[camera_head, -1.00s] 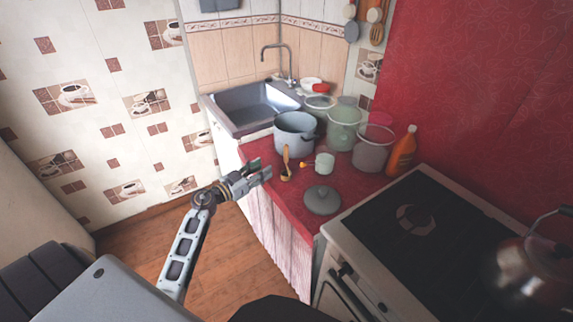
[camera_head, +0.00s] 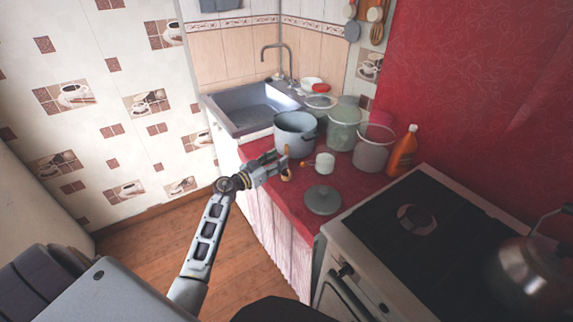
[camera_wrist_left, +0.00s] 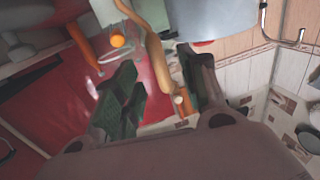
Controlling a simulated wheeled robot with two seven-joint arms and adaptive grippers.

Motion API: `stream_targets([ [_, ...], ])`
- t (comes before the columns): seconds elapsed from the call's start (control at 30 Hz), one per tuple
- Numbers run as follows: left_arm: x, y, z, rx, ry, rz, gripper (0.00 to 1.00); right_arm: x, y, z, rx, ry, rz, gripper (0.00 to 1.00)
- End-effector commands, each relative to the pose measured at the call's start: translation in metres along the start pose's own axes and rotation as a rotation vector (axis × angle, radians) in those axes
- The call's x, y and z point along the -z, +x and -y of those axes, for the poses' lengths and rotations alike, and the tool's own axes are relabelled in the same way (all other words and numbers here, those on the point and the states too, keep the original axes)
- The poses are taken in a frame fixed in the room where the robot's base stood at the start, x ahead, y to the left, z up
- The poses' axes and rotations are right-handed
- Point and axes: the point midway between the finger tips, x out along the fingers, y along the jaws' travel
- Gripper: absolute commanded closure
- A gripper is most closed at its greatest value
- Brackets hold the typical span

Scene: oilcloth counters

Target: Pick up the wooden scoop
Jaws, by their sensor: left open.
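The wooden scoop (camera_head: 287,176) stands on the red counter in front of the grey pot (camera_head: 294,137), largely hidden behind my left gripper in the head view. In the left wrist view its pale wooden handle (camera_wrist_left: 156,58) shows long and clear, lying across the gap between the fingers. My left gripper (camera_head: 281,163) is open with its fingers close to the scoop. In the left wrist view one finger of the gripper (camera_wrist_left: 166,88) is on each side of the handle; I cannot tell whether they touch it. My right gripper is not in view.
A white mug (camera_head: 325,163) and a small orange item (camera_head: 303,163) are right of the scoop. Clear containers (camera_head: 372,150) and an orange bottle (camera_head: 402,153) stand behind. The stove (camera_head: 400,240) is at right, the sink (camera_head: 250,108) at back left.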

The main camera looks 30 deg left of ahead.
Motion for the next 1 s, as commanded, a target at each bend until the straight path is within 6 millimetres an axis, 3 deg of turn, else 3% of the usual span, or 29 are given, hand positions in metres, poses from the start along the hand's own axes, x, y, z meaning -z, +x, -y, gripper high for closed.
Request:
stream_targets([
  [0.27, 0.0, 0.0, 0.0, 0.0, 0.0, 0.0, 0.58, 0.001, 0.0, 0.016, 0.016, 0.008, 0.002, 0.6],
  [0.47, 0.0, 0.004, 0.0, 0.0, -0.001, -0.001, 0.58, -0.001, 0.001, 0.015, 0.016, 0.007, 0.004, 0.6],
  [0.73, -0.001, 0.022, -0.001, 0.0, -0.002, -0.003, 0.58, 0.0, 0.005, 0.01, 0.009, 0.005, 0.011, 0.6],
  [1.0, -0.002, 0.044, 0.0, 0.0, -0.001, -0.001, 0.58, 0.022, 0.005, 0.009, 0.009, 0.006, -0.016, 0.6],
])
